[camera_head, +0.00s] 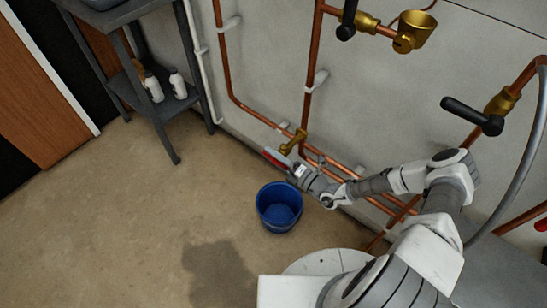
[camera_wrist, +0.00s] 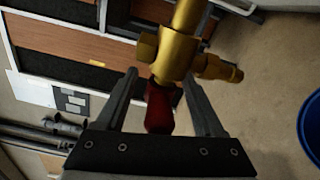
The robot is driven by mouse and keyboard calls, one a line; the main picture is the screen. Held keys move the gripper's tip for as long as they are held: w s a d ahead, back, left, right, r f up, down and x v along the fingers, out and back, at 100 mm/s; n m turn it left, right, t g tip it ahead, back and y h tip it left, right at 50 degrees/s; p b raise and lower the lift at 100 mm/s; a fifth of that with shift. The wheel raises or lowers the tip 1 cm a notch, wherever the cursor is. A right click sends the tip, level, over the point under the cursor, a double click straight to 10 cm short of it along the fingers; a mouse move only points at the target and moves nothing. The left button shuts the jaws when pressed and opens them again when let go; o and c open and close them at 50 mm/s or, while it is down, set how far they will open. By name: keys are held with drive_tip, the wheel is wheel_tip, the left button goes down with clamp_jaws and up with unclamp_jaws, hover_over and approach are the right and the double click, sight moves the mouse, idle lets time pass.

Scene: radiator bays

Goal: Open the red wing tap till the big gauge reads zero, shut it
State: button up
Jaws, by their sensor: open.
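The red wing tap (camera_wrist: 160,108) is a dark red handle on a brass valve body (camera_wrist: 178,55). In the wrist view it lies between the two fingers of my gripper (camera_wrist: 155,85), which is open around it. I cannot tell whether either finger touches it. In the head view the brass valve (camera_head: 293,141) sits on the low copper pipe at the wall, and a bit of red (camera_head: 275,157) shows by my gripper (camera_head: 284,160). No gauge is in view.
A blue bucket (camera_head: 279,207) stands on the floor below the valve; its edge also shows in the wrist view (camera_wrist: 312,128). A dark shelf stand (camera_head: 158,122) with white bottles is at left. Black-handled valves (camera_head: 472,115) are on pipes at right. Floor at left is clear.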

clamp_jaws()
drive_tip(key=shift+f+b, duration=0.25)
drive_tip(key=shift+b, duration=0.5)
drive_tip(key=shift+r+t+y+b, duration=0.1)
drive_tip(key=shift+t+y+b, duration=0.4)
drive_tip(key=shift+b, duration=0.1)
drive_tip(key=shift+r, duration=0.2)
unclamp_jaws()
drive_tip(key=p+v, duration=0.2)
drive_tip(key=v, duration=1.5)
drive_tip(key=shift+d+f, duration=0.2)
drive_tip(key=shift+d, duration=0.05)
